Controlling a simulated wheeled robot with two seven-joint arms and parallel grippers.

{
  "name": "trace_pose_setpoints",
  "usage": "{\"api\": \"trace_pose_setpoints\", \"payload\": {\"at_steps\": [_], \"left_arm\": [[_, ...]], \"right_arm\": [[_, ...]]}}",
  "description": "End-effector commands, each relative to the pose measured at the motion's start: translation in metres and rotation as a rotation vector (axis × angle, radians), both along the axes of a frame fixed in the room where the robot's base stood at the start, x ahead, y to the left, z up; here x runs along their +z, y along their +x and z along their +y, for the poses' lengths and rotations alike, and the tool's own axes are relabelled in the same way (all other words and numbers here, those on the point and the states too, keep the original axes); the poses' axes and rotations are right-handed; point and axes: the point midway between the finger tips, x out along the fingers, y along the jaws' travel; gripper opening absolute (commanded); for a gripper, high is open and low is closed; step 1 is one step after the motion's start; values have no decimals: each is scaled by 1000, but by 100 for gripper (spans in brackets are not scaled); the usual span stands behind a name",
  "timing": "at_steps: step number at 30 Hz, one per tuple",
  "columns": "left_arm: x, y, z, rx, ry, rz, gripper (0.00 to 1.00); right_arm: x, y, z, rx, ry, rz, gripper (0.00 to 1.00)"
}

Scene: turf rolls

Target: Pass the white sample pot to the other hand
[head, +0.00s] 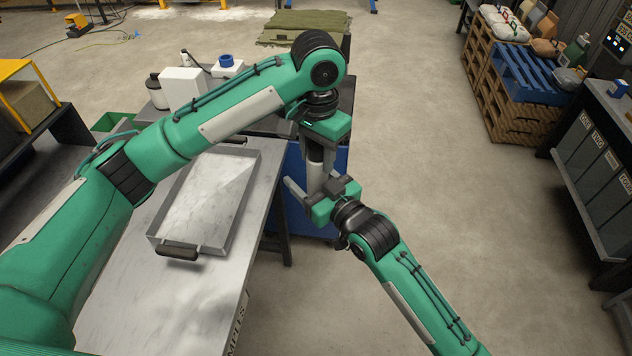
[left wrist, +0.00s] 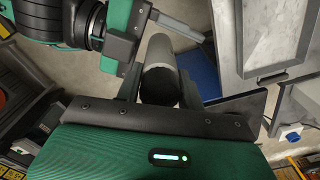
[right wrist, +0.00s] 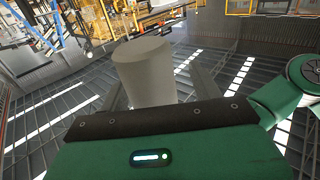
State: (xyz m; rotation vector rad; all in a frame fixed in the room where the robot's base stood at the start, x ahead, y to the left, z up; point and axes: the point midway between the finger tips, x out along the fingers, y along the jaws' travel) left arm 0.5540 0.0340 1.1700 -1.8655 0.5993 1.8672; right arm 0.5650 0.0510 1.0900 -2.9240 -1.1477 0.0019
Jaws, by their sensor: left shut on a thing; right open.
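The white sample pot (head: 315,158) is a pale cylinder held upright in the air, past the right edge of the steel bench. My left gripper (head: 318,150) points down from above and is shut on its upper part. In the left wrist view the pot (left wrist: 160,62) shows a dark near end. My right gripper (head: 314,184) is open at the lower part of the pot, reaching in from the lower right. In the right wrist view the pot (right wrist: 145,72) stands between the two spread fingers. Whether they touch it is hard to tell.
A metal tray (head: 240,215) with dark handles lies on the steel bench (head: 190,310). A blue bin (head: 297,215) is behind the grippers.

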Motion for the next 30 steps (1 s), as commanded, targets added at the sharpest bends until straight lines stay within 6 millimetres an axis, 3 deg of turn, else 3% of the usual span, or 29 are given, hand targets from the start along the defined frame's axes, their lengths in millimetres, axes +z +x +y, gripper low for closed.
{"api": "trace_pose_setpoints", "payload": {"at_steps": [6, 13, 15, 16, 19, 20, 30], "left_arm": [[0, 0, 0, 0, -1, -1, 1], [0, 0, 0, 0, -1, -2, 1], [0, 1, 0, 1, -2, -2, 1], [1, 1, -1, 1, -3, -3, 41], [1, 1, 0, 1, -2, -2, 60], [0, 1, 0, 1, -2, -2, 64], [4, 0, 0, 0, -1, -2, 64]], "right_arm": [[0, 0, 0, 0, 0, 0, 64], [0, 0, 1, 1, 1, 0, 19], [1, -1, 1, 3, 1, 0, 14], [1, -1, 2, 3, 2, -1, 14], [1, -1, 1, 3, 3, -2, 14], [1, -1, 1, 3, 2, -1, 14], [1, 0, 0, 1, 1, -1, 14]]}}
